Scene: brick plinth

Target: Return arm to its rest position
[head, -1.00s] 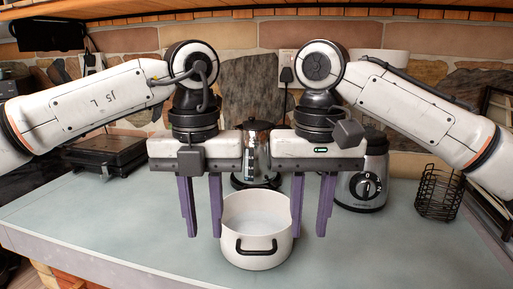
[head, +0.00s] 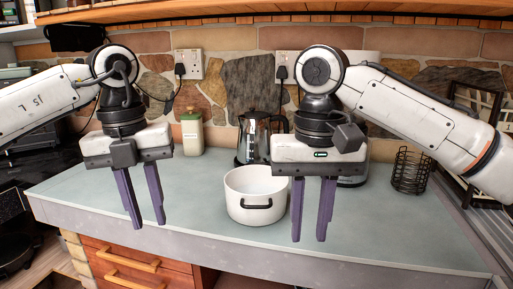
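My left gripper (head: 147,224) hangs with its purple fingers pointing down, apart and empty, in front of the left part of the counter. My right gripper (head: 309,240) also points down, with its fingers apart and nothing between them. It is just right of the white pot (head: 248,208), and its left finger is close to the pot's right edge in the picture. I cannot tell whether they touch. The pot stands upright and open on the counter (head: 200,205), with a dark handle on its front.
A glass-and-metal coffee maker (head: 255,135) stands behind the pot. A green-and-cream jar (head: 192,134) is at the back left. A wire basket (head: 411,171) is at the right. An appliance (head: 352,176) is mostly hidden behind my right gripper. The counter's front right is clear.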

